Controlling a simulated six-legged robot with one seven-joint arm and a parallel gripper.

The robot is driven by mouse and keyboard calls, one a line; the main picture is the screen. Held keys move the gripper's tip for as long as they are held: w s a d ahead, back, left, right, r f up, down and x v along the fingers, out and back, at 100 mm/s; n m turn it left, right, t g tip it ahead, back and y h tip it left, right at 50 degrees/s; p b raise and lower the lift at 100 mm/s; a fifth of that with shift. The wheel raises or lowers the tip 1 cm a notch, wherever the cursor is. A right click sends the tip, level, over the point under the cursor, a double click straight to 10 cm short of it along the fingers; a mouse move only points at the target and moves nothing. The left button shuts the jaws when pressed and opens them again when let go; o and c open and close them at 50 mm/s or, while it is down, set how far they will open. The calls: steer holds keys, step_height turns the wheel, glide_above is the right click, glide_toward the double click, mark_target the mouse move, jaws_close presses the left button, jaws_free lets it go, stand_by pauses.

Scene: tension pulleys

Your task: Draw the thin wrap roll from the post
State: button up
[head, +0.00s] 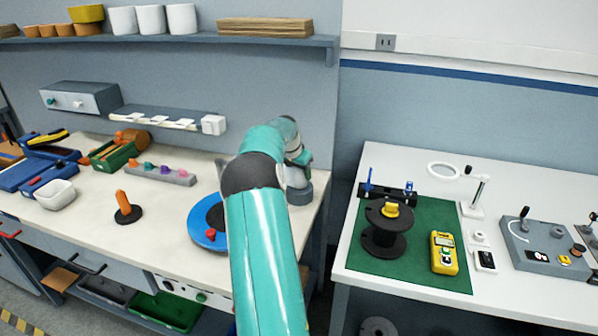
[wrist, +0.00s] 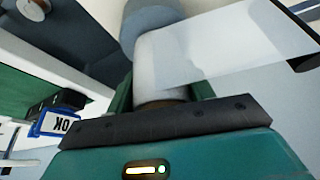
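A pale, translucent wrap roll (wrist: 158,62) shows in the wrist view, with a brownish core at its near end. A sheet of clear film (wrist: 235,45) runs from it to the upper right, to a dark rod. My gripper (wrist: 162,92) has one teal finger on each side of the roll's near end. Both fingers appear close against it, but I cannot tell whether they press on it. A blue-grey cylinder (wrist: 150,16) stands beyond the roll; I cannot tell whether it is the post. In the head view my teal arm hides the gripper and the roll.
The left bench (head: 95,222) holds a blue disc (head: 202,238), an orange-handled tool (head: 125,208) and bins. The right table (head: 480,295) carries a black spool (head: 384,236) on a green mat (head: 418,218), and a yellow meter (head: 444,254). A gap separates the benches.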

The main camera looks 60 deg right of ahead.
steer(key=shift+c, duration=0.6)
steer(key=shift+r, duration=0.1)
steer(key=shift+r, duration=1.8)
stand_by(0.3)
steer(key=shift+r, duration=1.65)
steer(key=shift+r, duration=0.1)
steer(key=shift+r, duration=1.65)
steer(key=shift+r, duration=0.1)
steer(key=shift+r, duration=1.15)
